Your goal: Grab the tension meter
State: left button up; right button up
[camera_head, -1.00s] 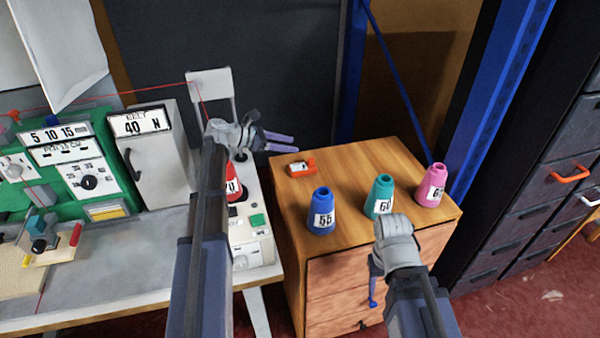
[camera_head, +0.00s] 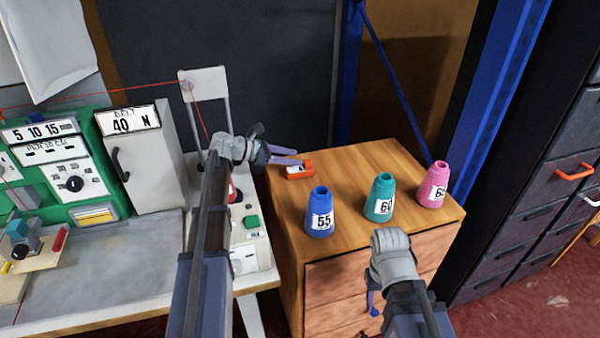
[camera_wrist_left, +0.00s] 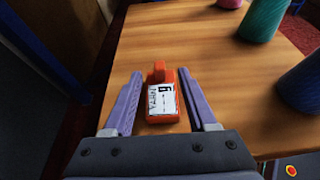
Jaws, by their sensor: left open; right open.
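The tension meter, a small orange-red device with a white scale face (camera_head: 298,170), lies on the wooden cabinet top near its back left edge. In the left wrist view the meter (camera_wrist_left: 162,98) sits between the two purple fingers of my left gripper (camera_wrist_left: 163,105). The fingers are open, with a gap on each side of the meter. In the head view my left gripper (camera_head: 286,156) reaches the meter from the left. My right gripper (camera_head: 371,296) is low in front of the cabinet drawers, away from the meter; it holds nothing that I can see.
Blue (camera_head: 320,213), teal (camera_head: 380,197) and pink (camera_head: 433,185) numbered cones stand on the cabinet top (camera_head: 345,160), right of the meter. A white machine with a green button (camera_head: 251,222) is on the left, with a red thread above it. Drawers (camera_head: 560,180) are at the far right.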

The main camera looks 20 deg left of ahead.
aim_at(307, 160)
pick_arm(q)
jog(key=b+x, duration=0.2)
jog(key=x, duration=0.3)
jog(key=shift+a+f, duration=0.15)
jog(key=shift+f, duration=0.05)
jog(key=shift+w, duration=0.1)
grip_shut()
jog(key=shift+r, duration=0.1)
